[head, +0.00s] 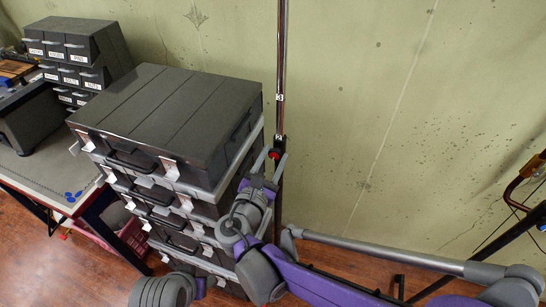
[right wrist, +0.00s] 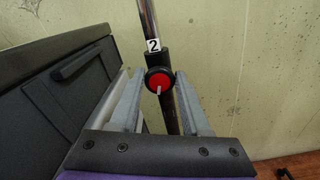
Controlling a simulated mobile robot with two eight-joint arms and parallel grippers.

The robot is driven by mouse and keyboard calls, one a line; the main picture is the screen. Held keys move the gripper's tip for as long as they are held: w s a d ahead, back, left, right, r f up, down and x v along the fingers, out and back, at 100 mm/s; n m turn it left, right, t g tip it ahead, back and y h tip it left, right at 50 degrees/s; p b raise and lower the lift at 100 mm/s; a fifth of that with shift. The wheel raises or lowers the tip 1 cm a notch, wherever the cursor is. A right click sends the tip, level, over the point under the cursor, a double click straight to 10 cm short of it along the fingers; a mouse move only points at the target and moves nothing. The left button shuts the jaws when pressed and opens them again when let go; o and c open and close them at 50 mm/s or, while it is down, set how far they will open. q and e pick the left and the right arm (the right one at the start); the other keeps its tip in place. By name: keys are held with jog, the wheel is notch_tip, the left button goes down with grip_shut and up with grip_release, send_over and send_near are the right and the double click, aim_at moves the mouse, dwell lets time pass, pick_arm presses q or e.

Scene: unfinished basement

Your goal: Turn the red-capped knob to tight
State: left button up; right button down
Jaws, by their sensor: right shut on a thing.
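The red-capped knob (right wrist: 160,80) has a black rim and sits on a dark sleeve around an upright metal pole (right wrist: 148,18). A short white mark on its face points down, slightly left. In the head view the knob (head: 274,154) is a small red spot low on the pole (head: 282,60). My right gripper (right wrist: 160,76) has one grey finger on each side of the knob and is shut on it. In the head view my right gripper (head: 275,160) is at the pole, just right of the case stack. My left gripper is not in view.
A stack of dark cases (head: 180,105) stands close left of the pole and my right gripper. A workbench (head: 45,172) with small drawer units (head: 75,45) is at the far left. A stained green wall (head: 390,110) lies behind. A dark frame stands at the far right.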

jog(key=m, duration=0.4)
jog(key=shift+m, duration=0.3)
jog(key=m, duration=0.3)
jog(key=shift+d+m, duration=0.1)
jog(key=shift+m, duration=0.3)
jog(key=m, duration=0.4)
jog(key=shift+f+p, duration=0.15)
jog(key=shift+p, duration=0.25)
jog(key=m, duration=0.8)
jog(key=shift+f+m+p, duration=0.1)
jog(key=shift+m+p, duration=0.2)
jog(key=m, duration=0.3)
jog(key=shift+m, duration=0.3)
jog(key=m, duration=0.4)
jog(key=shift+f+p, duration=0.1)
jog(key=shift+p, duration=0.25)
jog(key=shift+m, duration=1.9)
jog(key=shift+a, duration=0.2)
